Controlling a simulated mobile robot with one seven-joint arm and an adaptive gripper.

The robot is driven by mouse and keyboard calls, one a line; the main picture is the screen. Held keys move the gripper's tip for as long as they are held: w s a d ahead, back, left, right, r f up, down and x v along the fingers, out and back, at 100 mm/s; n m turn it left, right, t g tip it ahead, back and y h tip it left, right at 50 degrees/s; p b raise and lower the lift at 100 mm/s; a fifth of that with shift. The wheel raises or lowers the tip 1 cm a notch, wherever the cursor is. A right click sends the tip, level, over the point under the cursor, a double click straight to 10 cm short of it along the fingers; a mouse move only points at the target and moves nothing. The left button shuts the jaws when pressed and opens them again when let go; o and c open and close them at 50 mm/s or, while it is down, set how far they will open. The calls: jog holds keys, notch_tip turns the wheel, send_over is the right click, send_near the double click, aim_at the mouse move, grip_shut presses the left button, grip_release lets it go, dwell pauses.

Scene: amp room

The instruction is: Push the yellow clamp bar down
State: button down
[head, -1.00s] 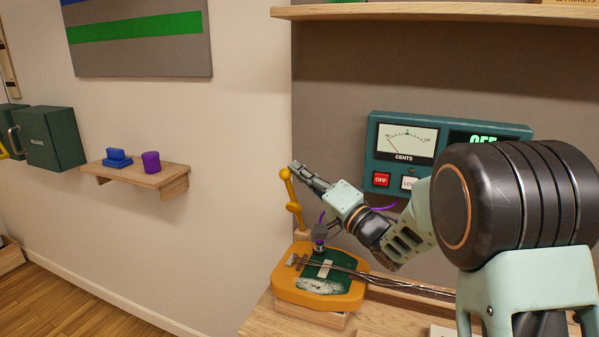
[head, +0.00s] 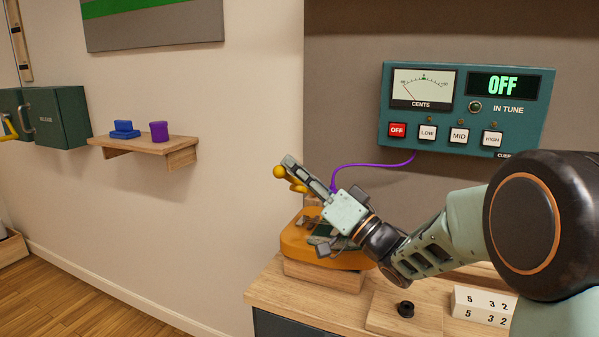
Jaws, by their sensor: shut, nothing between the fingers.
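The yellow clamp bar shows in the head view as a round knob (head: 279,172) with a short, foreshortened arm (head: 298,186) behind it. It is tilted over, above the left end of the orange guitar body (head: 294,238). My gripper (head: 289,161) is shut and empty, with its fingertips just above and right of the knob. Its fingers overlap the bar in the picture; I cannot tell whether they touch. My gripper and wrist hide the bar's lower end and much of the guitar body.
A teal tuner panel (head: 462,153) reading OFF is on the wall, with a purple cable (head: 372,165) running toward the guitar. A wooden bench (head: 262,291) carries a black knob (head: 405,309) and a white numbered block (head: 484,304). A wall shelf (head: 140,146) is at left.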

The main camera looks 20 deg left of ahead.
jog(key=s+f+b, duration=0.4)
jog(key=f+b, duration=0.2)
jog(key=f, duration=0.2)
jog(key=shift+a+f, duration=0.15)
jog(key=shift+f, duration=0.05)
jog(key=shift+r, duration=0.15)
